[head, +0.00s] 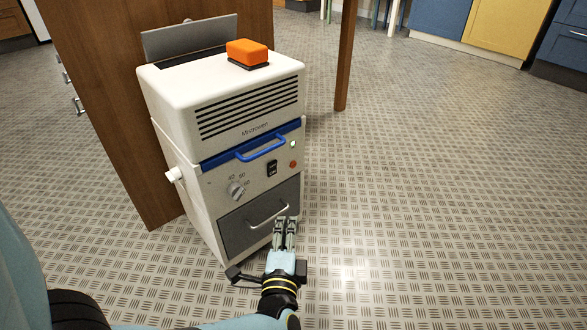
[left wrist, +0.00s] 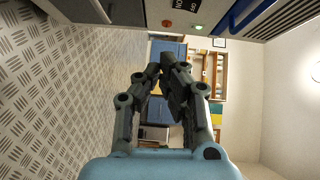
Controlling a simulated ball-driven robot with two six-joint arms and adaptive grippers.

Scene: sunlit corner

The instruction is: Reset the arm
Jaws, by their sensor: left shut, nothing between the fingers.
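My left gripper (head: 285,222) is low in the middle of the head view, in front of the white machine (head: 222,85). Its fingers are together and empty, close to the right end of the handle (head: 268,214) on the grey drawer front (head: 238,226). I cannot tell whether it touches the handle. In the left wrist view the gripper (left wrist: 163,72) points past the machine's front, which shows upper right. My right gripper is in neither view.
An orange block (head: 247,50) sits on the machine's top. The front has a blue handle (head: 262,148), a dial (head: 237,191) and a black switch (head: 272,168). A wooden cabinet (head: 95,60) stands behind. Patterned floor (head: 430,200) on the right is clear.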

